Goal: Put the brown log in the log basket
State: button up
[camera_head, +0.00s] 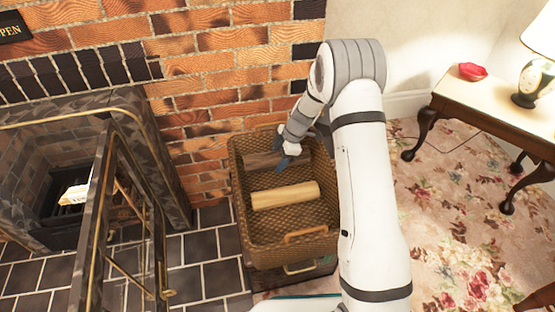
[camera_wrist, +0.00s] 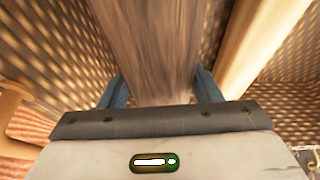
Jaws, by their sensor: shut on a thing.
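The brown log (camera_head: 262,160) is inside the wicker log basket (camera_head: 270,255), toward its back. In the wrist view the brown log (camera_wrist: 150,50) runs away from me between the blue fingers of my gripper (camera_wrist: 160,92), which is shut on it. My gripper (camera_head: 284,160) is down inside the basket, below the rim. Part of the log is hidden by my gripper. Whether the log touches the basket floor cannot be told.
A pale log (camera_head: 285,195) lies across the basket floor, in front of the brown log; it is close on the right in the wrist view (camera_wrist: 260,45). An open fireplace door (camera_head: 105,215) stands left. A side table (camera_head: 490,100) with a lamp (camera_head: 535,75) and a red object (camera_head: 472,71) is right.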

jog(key=shift+f+b, duration=0.25)
jog(key=shift+b, duration=0.25)
jog(key=shift+f+b, duration=0.3)
jog(key=shift+b, duration=0.2)
jog(key=o, duration=1.2)
jog(key=shift+o, duration=0.2)
jog(key=shift+r, duration=0.1)
